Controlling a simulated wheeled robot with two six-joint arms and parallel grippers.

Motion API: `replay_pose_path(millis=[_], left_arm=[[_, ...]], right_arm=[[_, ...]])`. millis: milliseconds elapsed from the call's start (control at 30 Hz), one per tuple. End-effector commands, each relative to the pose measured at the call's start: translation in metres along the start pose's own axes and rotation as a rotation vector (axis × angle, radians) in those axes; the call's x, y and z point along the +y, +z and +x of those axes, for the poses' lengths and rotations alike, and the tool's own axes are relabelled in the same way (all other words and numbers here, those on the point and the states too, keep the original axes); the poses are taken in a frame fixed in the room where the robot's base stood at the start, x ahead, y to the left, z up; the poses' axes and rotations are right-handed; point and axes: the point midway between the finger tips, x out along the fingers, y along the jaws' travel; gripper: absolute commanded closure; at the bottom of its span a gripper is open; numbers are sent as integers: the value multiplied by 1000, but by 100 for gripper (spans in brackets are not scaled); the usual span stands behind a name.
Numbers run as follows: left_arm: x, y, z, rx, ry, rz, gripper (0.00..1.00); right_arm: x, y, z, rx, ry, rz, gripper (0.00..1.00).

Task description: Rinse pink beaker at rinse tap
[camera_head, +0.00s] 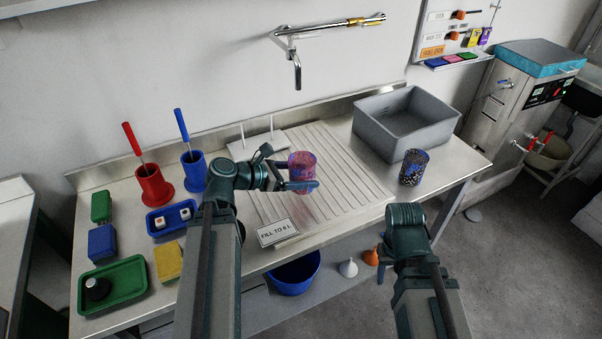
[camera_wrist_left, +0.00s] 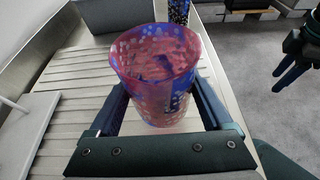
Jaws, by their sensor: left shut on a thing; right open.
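The pink beaker (camera_head: 302,167), speckled with blue, is in my left gripper (camera_head: 290,186) above the ribbed drainboard. In the left wrist view the beaker (camera_wrist_left: 155,75) stands upright between the two fingers of the left gripper (camera_wrist_left: 158,118), its open rim facing up. Its inside looks pink; I cannot tell whether it holds liquid. The rinse tap (camera_head: 296,70) is a chrome wall spout above the back of the bench, up and away from the beaker. My right gripper (camera_head: 381,270) is low in front of the bench, open and apart from everything.
A grey basin (camera_head: 400,155) and a dark speckled beaker (camera_head: 413,168) stand to the right. A "FILL TO" sign (camera_head: 278,232) is at the drainboard's front. Red (camera_head: 153,186) and blue (camera_head: 194,172) holders with tall handles stand left. The ribbed drainboard (camera_head: 345,180) has free room.

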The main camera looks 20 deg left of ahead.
Motion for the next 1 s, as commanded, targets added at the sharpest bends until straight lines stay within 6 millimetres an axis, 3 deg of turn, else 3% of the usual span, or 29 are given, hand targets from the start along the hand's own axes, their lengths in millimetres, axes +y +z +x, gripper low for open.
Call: replay_pose_path(millis=[267, 633, 1000], left_arm=[[-1, 7, -2, -1, 0, 0, 87], [0, 37, -15, 0, 0, 0, 87], [0, 37, -15, 0, 0, 0, 87]], right_arm=[[1, 0, -7, 0, 0, 0, 50], [4, 2, -40, 0, 0, 0, 50], [4, 2, -40, 0, 0, 1, 50]])
